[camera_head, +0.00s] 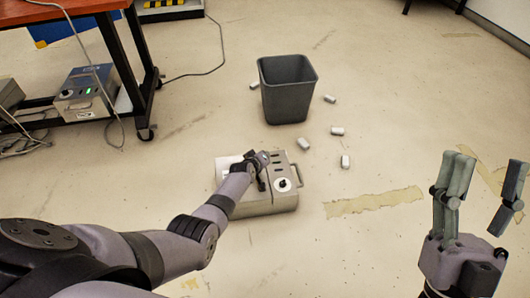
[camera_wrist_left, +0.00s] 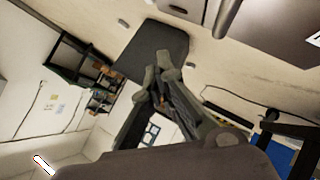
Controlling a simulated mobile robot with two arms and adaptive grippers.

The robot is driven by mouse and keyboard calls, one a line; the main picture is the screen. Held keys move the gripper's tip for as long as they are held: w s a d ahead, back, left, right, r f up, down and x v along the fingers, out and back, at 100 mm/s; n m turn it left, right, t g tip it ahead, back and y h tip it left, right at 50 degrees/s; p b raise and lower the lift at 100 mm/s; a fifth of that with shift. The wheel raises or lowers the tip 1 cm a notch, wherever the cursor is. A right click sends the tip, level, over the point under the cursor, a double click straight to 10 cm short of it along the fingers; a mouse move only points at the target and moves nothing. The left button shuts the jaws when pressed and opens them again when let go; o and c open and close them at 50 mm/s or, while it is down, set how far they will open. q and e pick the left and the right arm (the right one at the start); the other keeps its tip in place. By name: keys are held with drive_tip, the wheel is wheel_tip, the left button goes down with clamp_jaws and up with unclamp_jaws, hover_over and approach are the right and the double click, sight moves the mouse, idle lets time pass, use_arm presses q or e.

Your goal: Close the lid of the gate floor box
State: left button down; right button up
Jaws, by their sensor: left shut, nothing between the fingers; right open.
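The gate floor box (camera_head: 268,203), a low beige-grey box, sits on the floor in the middle of the head view. Its top shows a panel with dark slots and a round dark knob on white, and a handle is on its right side. A pale flat part shows at its left, partly hidden by my left arm; I cannot tell whether this is the lid or how it stands. My left gripper (camera_head: 260,162) is over the box's top, shut and empty; contact is unclear. Its fingers also show in the left wrist view (camera_wrist_left: 162,72). My right gripper (camera_head: 487,180) is open and empty at the right.
A dark grey bin (camera_head: 287,95) stands behind the box. Several small white cylinders (camera_head: 304,143) lie around it. A wheeled bench (camera_head: 138,75) with a metal device (camera_head: 86,95) and cables is at the left. Floor to the right of the box is largely clear.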

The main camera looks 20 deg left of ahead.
drive_tip(key=w+f+g+h+p, duration=0.1)
drive_tip(key=w+f+g, duration=0.4)
drive_tip(key=f, duration=0.1)
drive_tip(key=shift+w+a+f+h+p, duration=0.15)
drive_tip(key=shift+w+a+h+p, duration=0.15)
drive_tip(key=shift+h, duration=0.1)
